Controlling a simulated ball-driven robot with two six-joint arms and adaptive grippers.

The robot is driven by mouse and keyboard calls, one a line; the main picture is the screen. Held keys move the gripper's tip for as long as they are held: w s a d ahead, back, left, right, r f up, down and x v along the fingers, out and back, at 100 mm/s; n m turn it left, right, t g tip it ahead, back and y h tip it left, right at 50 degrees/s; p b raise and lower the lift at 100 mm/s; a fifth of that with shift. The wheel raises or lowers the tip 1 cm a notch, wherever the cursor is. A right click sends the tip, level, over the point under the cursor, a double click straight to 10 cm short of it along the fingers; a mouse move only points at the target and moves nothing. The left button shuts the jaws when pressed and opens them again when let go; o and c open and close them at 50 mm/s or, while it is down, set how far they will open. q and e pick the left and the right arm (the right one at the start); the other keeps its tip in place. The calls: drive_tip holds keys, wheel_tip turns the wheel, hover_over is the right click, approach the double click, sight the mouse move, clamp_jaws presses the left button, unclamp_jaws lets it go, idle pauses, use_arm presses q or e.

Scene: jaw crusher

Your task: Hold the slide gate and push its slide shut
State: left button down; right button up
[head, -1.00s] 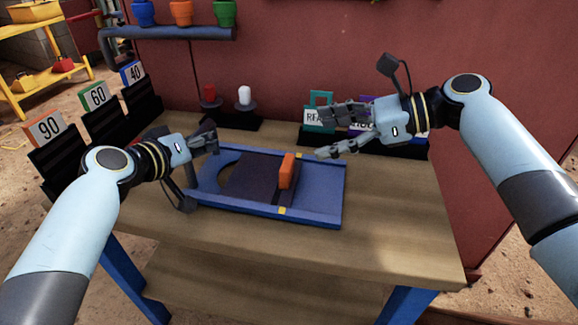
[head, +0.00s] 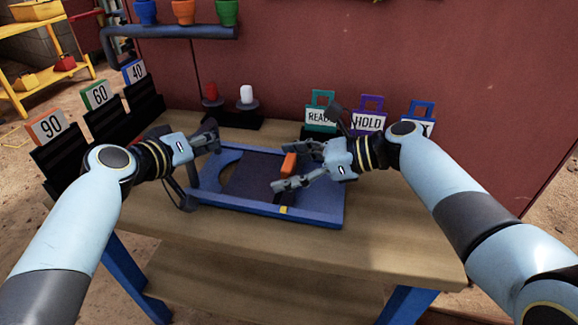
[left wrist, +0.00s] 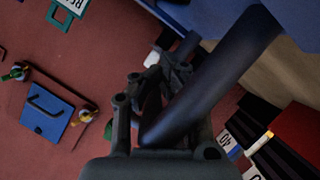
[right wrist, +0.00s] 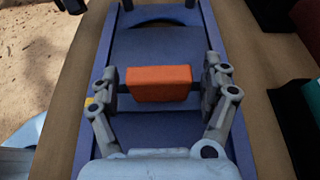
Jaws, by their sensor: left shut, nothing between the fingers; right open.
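The slide gate is a flat blue frame (head: 235,205) lying on the bench. Its dark slide plate (head: 250,172) covers the middle, with a crescent of the round opening (head: 216,176) showing to its left. An orange block handle (head: 289,161) stands on the slide. My right gripper (head: 287,168) is open, with one finger on each side of the handle. In the right wrist view the handle (right wrist: 158,83) sits between the fingers, with a gap at least on the right. My left gripper (head: 214,138) is shut and empty by the frame's far left corner; contact is unclear.
Behind the frame are a stand with red and white lamps (head: 246,94) and tag boards with READY and HOLD signs (head: 367,122). Numbered cards (head: 97,95) stand at left. The bench front (head: 270,245) is clear.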

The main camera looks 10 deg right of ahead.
sight(267, 176)
use_arm(q)
drive_tip(key=shift+r, duration=0.2)
use_arm(e)
drive_tip(key=shift+a, duration=0.1)
clamp_jaws()
drive_tip(key=a, duration=0.1)
drive_tip(key=w+a, duration=0.1)
drive_tip(key=a, duration=0.2)
drive_tip(key=shift+w+a, duration=0.2)
drive_tip(key=shift+w, duration=0.15)
unclamp_jaws()
drive_tip(key=v, duration=1.2)
drive_tip(key=shift+d, duration=0.1)
use_arm(q)
drive_tip(key=shift+w, duration=0.1)
